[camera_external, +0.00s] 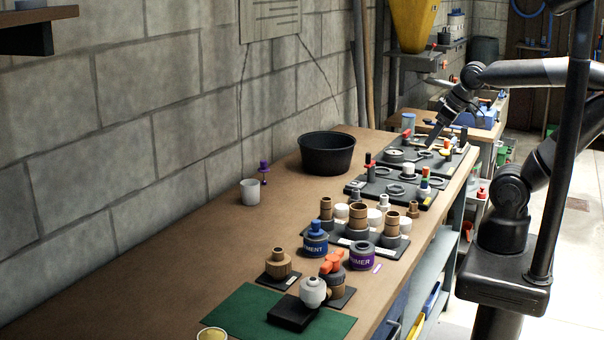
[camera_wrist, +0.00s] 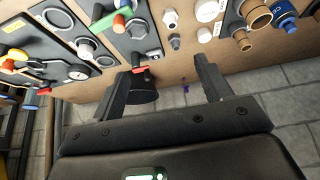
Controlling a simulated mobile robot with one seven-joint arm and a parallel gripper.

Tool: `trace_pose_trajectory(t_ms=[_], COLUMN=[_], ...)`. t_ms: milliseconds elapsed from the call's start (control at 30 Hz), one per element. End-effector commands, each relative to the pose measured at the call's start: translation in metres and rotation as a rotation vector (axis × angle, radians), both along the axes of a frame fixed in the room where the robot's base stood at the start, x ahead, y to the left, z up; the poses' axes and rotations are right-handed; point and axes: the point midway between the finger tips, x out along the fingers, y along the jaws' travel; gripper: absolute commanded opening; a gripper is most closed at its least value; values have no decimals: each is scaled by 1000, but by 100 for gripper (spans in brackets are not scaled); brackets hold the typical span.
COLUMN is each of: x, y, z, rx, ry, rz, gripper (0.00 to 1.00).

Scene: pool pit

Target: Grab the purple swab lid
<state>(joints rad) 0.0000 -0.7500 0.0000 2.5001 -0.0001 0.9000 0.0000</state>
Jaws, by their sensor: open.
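The purple swab lid (camera_external: 264,167) stands on the brown workbench (camera_external: 215,235) near the block wall, just behind a grey cup (camera_external: 250,192). A dark stem seems to run below its purple top. In the wrist view a small purple spot (camera_wrist: 186,89), likely the same lid, shows far off between my fingers. My gripper (camera_external: 434,140) is over the far right part of the bench, well away from the lid. In the wrist view my gripper (camera_wrist: 172,72) is open, its two fingers wide apart with nothing held.
A black tub (camera_external: 327,154) stands on the bench between my gripper and the lid. Trays of fittings and tools (camera_external: 397,192) line the right side. A purple-labelled primer can (camera_external: 361,256) and a blue-topped cement can (camera_external: 315,240) stand nearer the front. The bench left of these is mostly clear.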

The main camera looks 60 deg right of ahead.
Motion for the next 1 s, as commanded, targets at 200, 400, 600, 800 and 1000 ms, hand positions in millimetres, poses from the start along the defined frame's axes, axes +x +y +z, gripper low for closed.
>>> trace_pose_trajectory(t_ms=[200, 400, 600, 800, 1000], x=[0, 0, 0, 0, 15], y=[0, 0, 0, 0, 0], z=[0, 0, 0, 0, 7], rx=[0, 0, 0, 0, -2], ry=[0, 0, 0, 0, 0], rz=[0, 0, 0, 0, -1], gripper=[71, 66, 49, 47, 47])
